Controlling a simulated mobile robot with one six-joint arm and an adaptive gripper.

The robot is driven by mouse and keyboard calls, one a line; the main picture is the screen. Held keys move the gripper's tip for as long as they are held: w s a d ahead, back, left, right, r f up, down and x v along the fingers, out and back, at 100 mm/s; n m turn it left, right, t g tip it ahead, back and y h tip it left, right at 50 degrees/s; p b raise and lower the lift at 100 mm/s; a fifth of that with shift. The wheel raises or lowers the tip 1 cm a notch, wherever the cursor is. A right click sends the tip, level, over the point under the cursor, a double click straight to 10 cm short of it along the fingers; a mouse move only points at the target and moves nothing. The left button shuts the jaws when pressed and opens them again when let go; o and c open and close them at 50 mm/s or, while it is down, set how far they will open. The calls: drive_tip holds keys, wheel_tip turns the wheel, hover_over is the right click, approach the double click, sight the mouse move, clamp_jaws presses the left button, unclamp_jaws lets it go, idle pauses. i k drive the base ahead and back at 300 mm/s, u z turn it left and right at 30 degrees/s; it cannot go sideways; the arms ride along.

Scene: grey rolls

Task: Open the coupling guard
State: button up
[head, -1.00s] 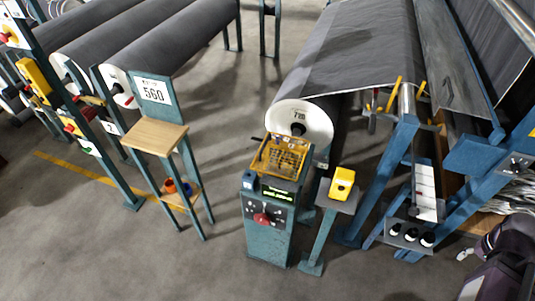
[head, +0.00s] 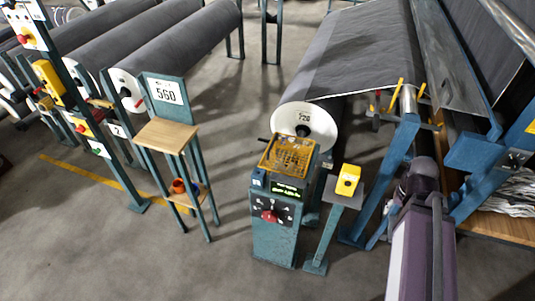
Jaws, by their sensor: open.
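The coupling guard, seemingly the yellow mesh cage (head: 287,157), sits on top of the teal control pedestal (head: 274,238), in front of the end of a large grey roll (head: 303,128). It looks lowered over the pedestal top; what lies under the mesh is hard to make out. A small dark handle sticks out at its left side. The pedestal front has a lit green display (head: 286,190) and a red knob (head: 269,216). My purple arm shows at the right of the head view, clear of the guard, but my gripper is not visible.
A wooden-topped stand (head: 167,133) with a sign reading 560 is at the left. Blue frame legs (head: 377,195) stand right of the post. The floor in front is clear.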

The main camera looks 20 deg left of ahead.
sight(275, 138)
drive_tip(key=u, duration=0.9)
drive_tip(key=k, duration=0.95)
drive_tip(key=z, duration=0.05)
drive_tip(key=i, duration=0.9)
drive_tip(key=u, duration=0.05)
